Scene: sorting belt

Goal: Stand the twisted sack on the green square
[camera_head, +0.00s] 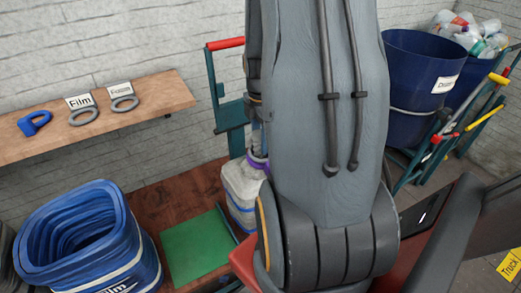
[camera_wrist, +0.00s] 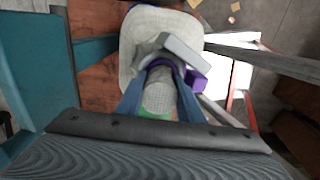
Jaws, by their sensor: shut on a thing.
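The twisted sack (camera_head: 241,187) is pale grey-white with a purple tie at its neck. In the head view it hangs or stands roughly upright, partly hidden behind my arm. My gripper (camera_wrist: 160,72) is shut on its twisted neck; in the wrist view the sack's pale body (camera_wrist: 150,24) spreads beyond the fingers. The green square (camera_head: 197,248) lies on the red-brown wooden deck, to the left of and nearer than the sack, and is empty. I cannot tell whether the sack's bottom touches the deck.
A teal upright with a red handle (camera_head: 226,43) stands behind the sack. A wooden shelf (camera_head: 150,90) holds labels and rings. Blue bins (camera_head: 420,75) stand at the right.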

